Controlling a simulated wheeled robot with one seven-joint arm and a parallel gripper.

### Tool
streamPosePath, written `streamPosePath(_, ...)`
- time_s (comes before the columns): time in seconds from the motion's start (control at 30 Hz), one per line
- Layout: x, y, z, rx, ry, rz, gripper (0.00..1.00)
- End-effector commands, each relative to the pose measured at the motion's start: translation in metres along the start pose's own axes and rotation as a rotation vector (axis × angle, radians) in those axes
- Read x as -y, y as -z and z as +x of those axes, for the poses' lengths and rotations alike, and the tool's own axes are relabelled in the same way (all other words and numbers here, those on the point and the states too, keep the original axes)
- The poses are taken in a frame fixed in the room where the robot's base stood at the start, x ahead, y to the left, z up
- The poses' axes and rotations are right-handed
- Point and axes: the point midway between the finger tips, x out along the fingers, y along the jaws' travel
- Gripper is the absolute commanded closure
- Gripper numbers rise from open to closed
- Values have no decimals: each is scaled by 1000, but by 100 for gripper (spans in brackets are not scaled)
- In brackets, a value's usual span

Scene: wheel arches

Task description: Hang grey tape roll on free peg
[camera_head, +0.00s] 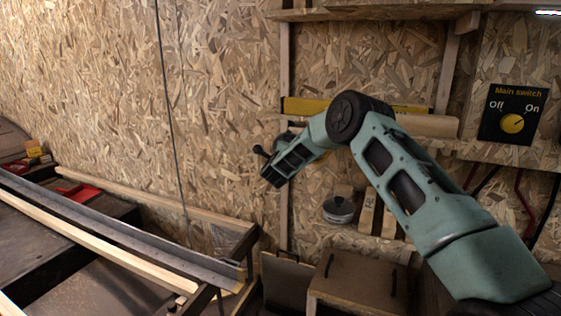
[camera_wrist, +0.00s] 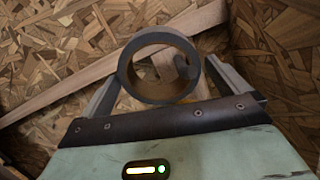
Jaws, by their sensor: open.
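The grey tape roll (camera_wrist: 150,38) is a ring with its open hole facing me in the wrist view. It sits between the two fingers of my open gripper (camera_wrist: 165,68). A small dark grey rounded thing (camera_wrist: 183,68) shows inside the hole at its right; it may be a peg end, but I cannot tell for sure. Whether the fingers touch the roll is unclear. In the head view my arm reaches across to the chipboard wall, and its dark end hides the roll. A dark knob-like shape (camera_head: 260,150) shows just left of it.
A chipboard wall (camera_head: 230,80) stands behind, with wooden battens and a yellow level (camera_head: 305,105). A round grey item (camera_head: 340,208) sits below my arm. A brown box (camera_head: 355,280) stands lower down, and a main switch panel (camera_head: 511,114) is on the right.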

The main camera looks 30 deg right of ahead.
Motion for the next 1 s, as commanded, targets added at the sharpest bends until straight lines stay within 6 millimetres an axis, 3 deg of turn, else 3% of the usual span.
streamPosePath(0.6,0,0,-131,3,0,-1,0)
streamPosePath(0.8,0,0,-152,1,-1,-1,0)
streamPosePath(1.0,0,0,-156,1,1,0,0)
